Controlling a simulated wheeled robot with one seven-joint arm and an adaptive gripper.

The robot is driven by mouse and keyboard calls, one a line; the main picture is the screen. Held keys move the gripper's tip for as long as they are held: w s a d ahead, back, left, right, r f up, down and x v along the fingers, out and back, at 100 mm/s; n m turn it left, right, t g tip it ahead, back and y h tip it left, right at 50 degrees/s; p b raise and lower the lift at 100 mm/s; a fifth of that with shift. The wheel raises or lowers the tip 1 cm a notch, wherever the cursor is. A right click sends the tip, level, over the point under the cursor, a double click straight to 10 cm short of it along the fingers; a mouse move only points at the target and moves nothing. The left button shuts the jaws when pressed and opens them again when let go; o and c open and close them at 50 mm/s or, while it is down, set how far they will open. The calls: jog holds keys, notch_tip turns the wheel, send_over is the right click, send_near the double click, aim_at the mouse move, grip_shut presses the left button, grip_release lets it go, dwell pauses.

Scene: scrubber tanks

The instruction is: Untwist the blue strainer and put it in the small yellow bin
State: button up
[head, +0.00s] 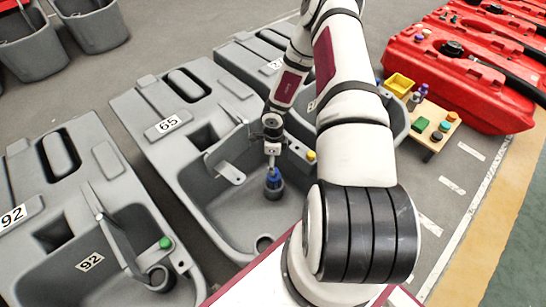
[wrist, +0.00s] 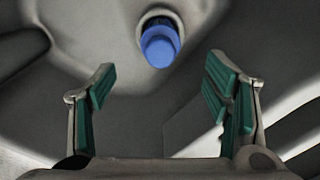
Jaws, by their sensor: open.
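The blue strainer (head: 273,178) stands upright in a dark round socket in the basin of the grey tank numbered 65. It also shows in the wrist view (wrist: 160,47), at the top centre, beyond the fingertips. My gripper (wrist: 158,88) is open and empty, with its green-padded fingers wide apart and pointing toward the strainer without touching it. In the head view my gripper (head: 272,156) is just above the strainer. The small yellow bin (head: 398,85) is at the upper right, at the back of a low wooden table.
The wooden table (head: 431,133) also holds several small coloured caps and bottles. Grey tanks (head: 65,190) stand on both sides of tank 65. Red tanks (head: 450,80) line the right. A grey flap (head: 231,172) sticks out over the basin, left of my gripper.

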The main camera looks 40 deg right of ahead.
aim_at(274, 179)
notch_tip(274, 179, down, 13)
jog(key=b, duration=0.5)
jog(key=c, duration=1.4)
jog(key=shift+o, duration=0.2)
jog(key=shift+n+p, duration=0.35)
jog(key=shift+n, duration=1.25)
